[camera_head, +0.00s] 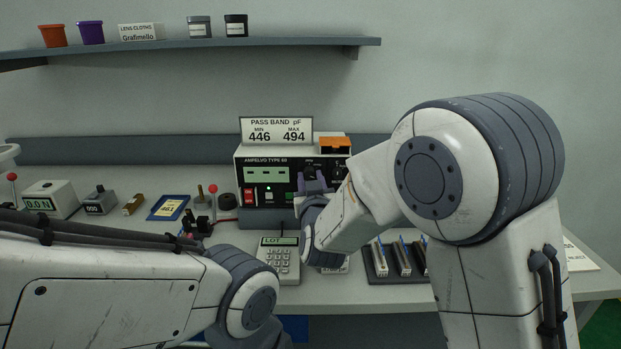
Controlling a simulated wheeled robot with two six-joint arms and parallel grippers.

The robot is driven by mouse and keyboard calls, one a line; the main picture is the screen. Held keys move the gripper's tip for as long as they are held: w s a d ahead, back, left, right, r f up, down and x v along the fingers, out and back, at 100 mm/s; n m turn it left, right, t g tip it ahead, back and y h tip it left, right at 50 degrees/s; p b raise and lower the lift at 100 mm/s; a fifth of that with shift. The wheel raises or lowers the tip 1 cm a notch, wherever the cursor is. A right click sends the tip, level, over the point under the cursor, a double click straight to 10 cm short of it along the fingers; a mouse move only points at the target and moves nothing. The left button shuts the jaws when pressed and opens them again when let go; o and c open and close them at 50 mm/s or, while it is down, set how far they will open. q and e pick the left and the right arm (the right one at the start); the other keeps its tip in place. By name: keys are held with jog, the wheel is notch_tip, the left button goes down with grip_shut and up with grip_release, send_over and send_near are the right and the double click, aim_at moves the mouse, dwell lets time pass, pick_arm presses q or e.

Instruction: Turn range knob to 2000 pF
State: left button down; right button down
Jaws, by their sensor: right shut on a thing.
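The capacitance meter (246,181), marked AMPELVO TYPE 59, stands at the back of the bench with a dark front panel. Its green display (267,174) is too small to read. My right gripper (312,182) is at the right half of the panel, shut on the range knob. The knob is mostly hidden by the fingers, so its pointer and setting cannot be read.
A sign (276,131) reading PASS BAND pF, MIN 446, MAX 494 and an orange-topped box (334,145) are on the meter. A keypad device (279,261) and a dark rack (381,270) with several parts are in front. Small tools stand at left.

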jog(key=n+p, duration=0.1)
jog(key=n, duration=0.1)
jog(key=n+p, duration=0.1)
jog(key=n, duration=0.1)
jog(key=n+p, duration=0.1)
jog(key=n, duration=0.1)
jog(key=shift+a+r, duration=0.1)
jog(key=shift+r, duration=0.15)
jog(key=shift+f+n+g+h+p, duration=0.1)
jog(key=shift+n+g+h+p, duration=0.2)
jog(key=shift+n+p, duration=1.25)
jog(key=shift+n, duration=0.45)
jog(key=c, duration=0.5)
grip_release()
jog(key=shift+a, duration=0.1)
jog(key=s, duration=0.3)
jog(key=s+b, duration=0.1)
jog(key=s, duration=0.3)
jog(key=s+b, duration=0.1)
jog(key=s, duration=0.2)
jog(key=shift+s+d+r, duration=0.25)
jog(key=shift+d+r, duration=0.05)
jog(key=shift+r, duration=0.05)
